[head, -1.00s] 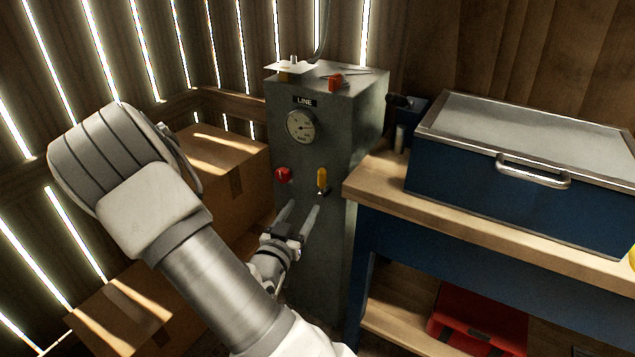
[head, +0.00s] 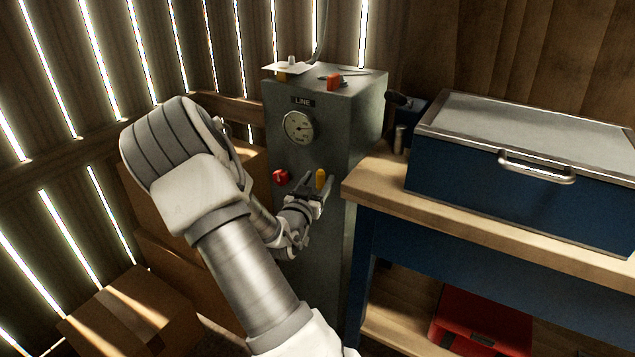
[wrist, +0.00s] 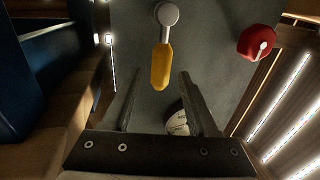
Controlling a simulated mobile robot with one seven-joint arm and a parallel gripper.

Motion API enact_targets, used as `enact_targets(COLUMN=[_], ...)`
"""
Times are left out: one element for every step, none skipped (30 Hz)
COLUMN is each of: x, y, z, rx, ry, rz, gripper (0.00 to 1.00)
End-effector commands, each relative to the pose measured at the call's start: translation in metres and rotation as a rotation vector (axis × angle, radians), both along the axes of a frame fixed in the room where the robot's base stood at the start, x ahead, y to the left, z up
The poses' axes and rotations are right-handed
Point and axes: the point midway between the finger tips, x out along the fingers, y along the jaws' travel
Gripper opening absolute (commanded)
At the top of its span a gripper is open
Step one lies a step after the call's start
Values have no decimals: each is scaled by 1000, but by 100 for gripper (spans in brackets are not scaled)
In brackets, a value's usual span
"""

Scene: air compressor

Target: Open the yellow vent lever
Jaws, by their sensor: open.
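The yellow vent lever (head: 320,178) is on the front of the grey compressor cabinet, right of a red knob (head: 281,177). Its handle points up in the head view. In the wrist view, which appears upside down, the yellow lever (wrist: 161,66) hangs from a round silver pivot, with the red knob (wrist: 257,42) to its right. My gripper (head: 319,184) is open in front of the cabinet, its fingers around the lever's place. In the wrist view my gripper (wrist: 158,76) has one finger on each side of the handle's end, with gaps showing. Contact is not visible.
A round gauge (head: 298,128) sits above the knobs under a LINE label. A wooden bench (head: 470,222) with a blue chest (head: 520,185) stands close on the right. Cardboard boxes (head: 130,310) stand on the left by the slatted wall. A red case (head: 480,325) lies below the bench.

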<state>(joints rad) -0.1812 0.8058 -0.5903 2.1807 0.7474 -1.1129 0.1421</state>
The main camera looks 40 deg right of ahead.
Motion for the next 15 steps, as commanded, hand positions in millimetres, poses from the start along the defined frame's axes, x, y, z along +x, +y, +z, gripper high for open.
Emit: enact_targets(x=[0,0,0,0,0,0,0,0,0,0,0,0,0,0,0], y=[0,0,0,0,0,0,0,0,0,0,0,0,0,0,1], z=[0,0,0,0,0,0,0,0,0,0,0,0,0,0,0], rx=[0,0,0,0,0,0,0,0,0,0,0,0,0,0,0], ry=[0,0,0,0,0,0,0,0,0,0,0,0,0,0,0], rz=[0,0,0,0,0,0,0,0,0,0,0,0,0,0,0], gripper=[59,56,49,43,38,31,25,20,13,7,2,0,0,0,0])
